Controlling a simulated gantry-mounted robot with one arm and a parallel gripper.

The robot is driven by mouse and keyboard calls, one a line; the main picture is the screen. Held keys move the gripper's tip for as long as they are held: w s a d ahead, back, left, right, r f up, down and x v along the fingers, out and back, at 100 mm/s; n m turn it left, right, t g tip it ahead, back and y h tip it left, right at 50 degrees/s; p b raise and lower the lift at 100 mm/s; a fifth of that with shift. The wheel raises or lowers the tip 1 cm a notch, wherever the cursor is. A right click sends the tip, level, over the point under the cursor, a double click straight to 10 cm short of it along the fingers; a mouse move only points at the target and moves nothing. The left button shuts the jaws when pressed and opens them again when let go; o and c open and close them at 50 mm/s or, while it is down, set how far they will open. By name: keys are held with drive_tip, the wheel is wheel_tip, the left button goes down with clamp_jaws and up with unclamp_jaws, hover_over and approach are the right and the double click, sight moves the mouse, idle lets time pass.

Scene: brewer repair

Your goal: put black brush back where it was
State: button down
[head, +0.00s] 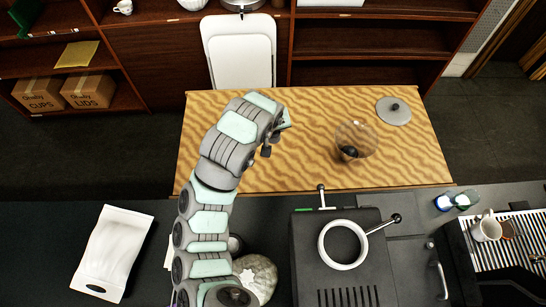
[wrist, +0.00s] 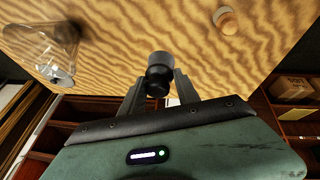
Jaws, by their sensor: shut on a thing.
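My gripper (head: 268,145) hangs over the left part of the wooden table, with its fingertips partly visible in the head view. In the wrist view, my gripper (wrist: 160,84) is shut on a short dark cylindrical piece, which seems to be the black brush (wrist: 160,66). Its rounded end points toward the tabletop. Its lower part is hidden between the fingers, and I cannot tell whether it touches the table. The brush is hard to make out in the head view.
A clear glass vessel (head: 356,138) with a dark part stands on the wooden table (head: 310,110), right of my gripper. A grey round lid (head: 393,110) lies behind it. A small round wooden piece (wrist: 226,20) is on the table. A dark machine (head: 345,270) stands in front.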

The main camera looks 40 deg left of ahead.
wheel_tip(320, 180, down, 15)
drive_tip(key=shift+f, duration=0.15)
idle(0.4)
drive_tip(key=shift+f, duration=0.2)
drive_tip(key=c, duration=0.9)
unclamp_jaws()
drive_tip(key=v, duration=1.2)
drive_tip(key=shift+s+r+p, duration=0.1)
drive_tip(key=shift+r+p, duration=0.05)
drive_tip(key=shift+p, duration=0.15)
